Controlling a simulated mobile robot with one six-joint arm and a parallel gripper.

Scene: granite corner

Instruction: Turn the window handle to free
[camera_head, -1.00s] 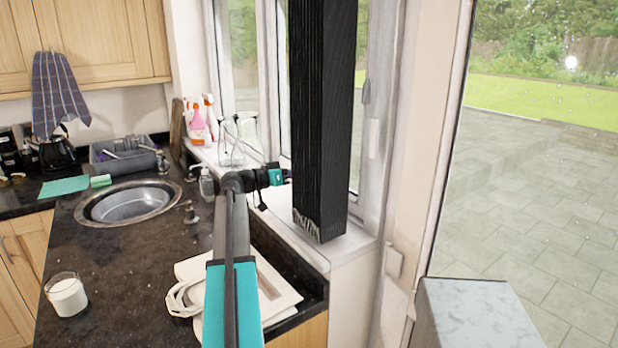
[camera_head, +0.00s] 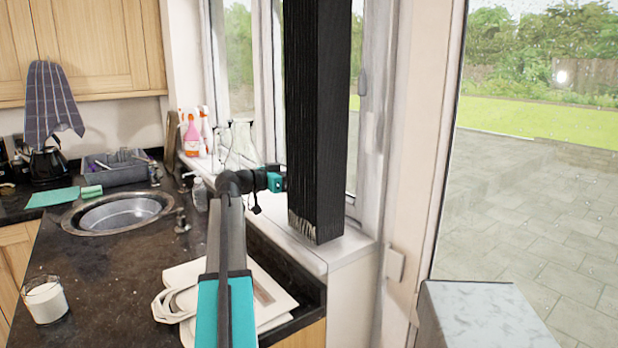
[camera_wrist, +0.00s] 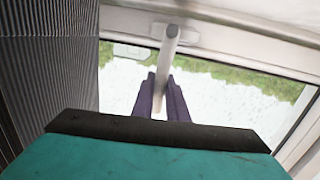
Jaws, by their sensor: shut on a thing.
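The window handle (camera_wrist: 168,48) is a pale bar in the wrist view, running from its mount on the white window frame (camera_wrist: 215,38) down between my fingers. My gripper (camera_wrist: 162,88) has its two dark purple fingers closed around the handle's free end. In the head view my gripper's teal wrist (camera_head: 274,181) reaches to the window, but the fingers and the held handle are hidden behind a dark ribbed upright. Another handle (camera_head: 362,82) shows on the window frame to the right of that upright.
The dark ribbed upright (camera_head: 317,120) stands close beside my gripper, also at the left of the wrist view (camera_wrist: 60,60). Spray bottles (camera_head: 192,135) stand on the sill.

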